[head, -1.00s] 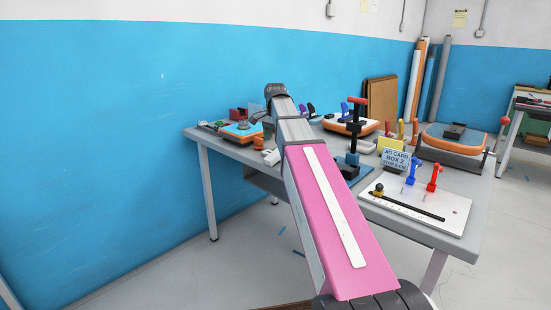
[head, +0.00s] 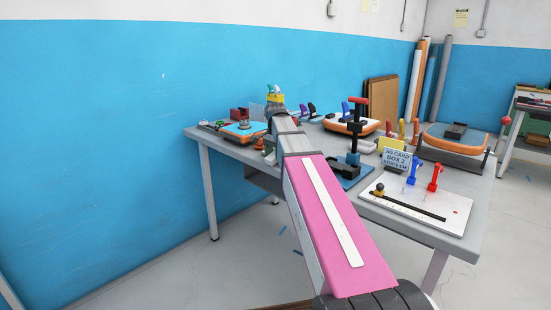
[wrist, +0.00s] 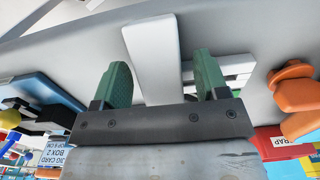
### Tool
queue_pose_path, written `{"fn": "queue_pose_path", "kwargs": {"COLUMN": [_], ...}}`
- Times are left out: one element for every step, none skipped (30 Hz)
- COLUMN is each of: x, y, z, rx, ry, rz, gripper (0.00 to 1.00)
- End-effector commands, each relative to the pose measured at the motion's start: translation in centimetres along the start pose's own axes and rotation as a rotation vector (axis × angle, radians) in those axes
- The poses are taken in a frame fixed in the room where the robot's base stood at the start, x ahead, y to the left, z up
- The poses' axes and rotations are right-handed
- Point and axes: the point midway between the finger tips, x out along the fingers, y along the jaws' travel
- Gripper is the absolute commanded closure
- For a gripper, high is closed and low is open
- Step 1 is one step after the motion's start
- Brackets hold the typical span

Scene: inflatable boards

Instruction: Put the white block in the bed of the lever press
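The white block (wrist: 152,55) shows in the wrist view as a long pale piece between my two green fingertips. My gripper (wrist: 160,80) is open, with a finger on each side of the block. A gap shows on the right; on the left the finger overlaps the block's edge, and contact cannot be told. In the head view my arm hides most of the gripper and block. The lever press (head: 355,140), with a black column, red handle and blue base, stands on the grey table right of my arm. Its blue base (wrist: 45,90) also shows at the wrist view's left.
An orange object (wrist: 292,92) and a red labelled bin (wrist: 270,142) are close on the wrist view's right.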

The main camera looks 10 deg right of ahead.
Motion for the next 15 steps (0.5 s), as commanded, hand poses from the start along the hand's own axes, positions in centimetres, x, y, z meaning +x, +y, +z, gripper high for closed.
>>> {"fn": "queue_pose_path", "kwargs": {"x": [-0.01, -0.01, -0.02, -0.02, -0.03, -0.03, -0.03, -0.03, -0.04, -0.04, -0.04, -0.05, -0.07, -0.12, -0.21], "y": [0.0, 0.0, 0.0, 0.0, 0.0, 0.0, 0.0, 0.0, 0.0, 0.0, 0.0, 0.0, -0.01, -0.01, -0.02], "z": [0.0, 0.0, 0.0, 0.0, 0.0, 0.0, 0.0, 0.0, 0.0, 0.0, 0.0, 0.0, 0.0, -0.01, -0.01], "rx": [0.0, 0.0, 0.0, 0.0, 0.0, 0.0, 0.0, 0.0, 0.0, 0.0, 0.0, 0.0, 0.0, 0.0, 0.0], "ry": [0.0, 0.0, 0.0, 0.0, 0.0, 0.0, 0.0, 0.0, 0.0, 0.0, 0.0, 0.0, 0.0, 0.0, 0.0], "rz": [0.0, 0.0, 0.0, 0.0, 0.0, 0.0, 0.0, 0.0, 0.0, 0.0, 0.0, 0.0, 0.0, 0.0, 0.0], "gripper": [0.5, 0.6, 0.73, 0.82, 0.82, 0.82, 0.82, 0.86, 0.86, 0.86, 0.86, 0.86, 0.86, 0.86, 0.86]}}
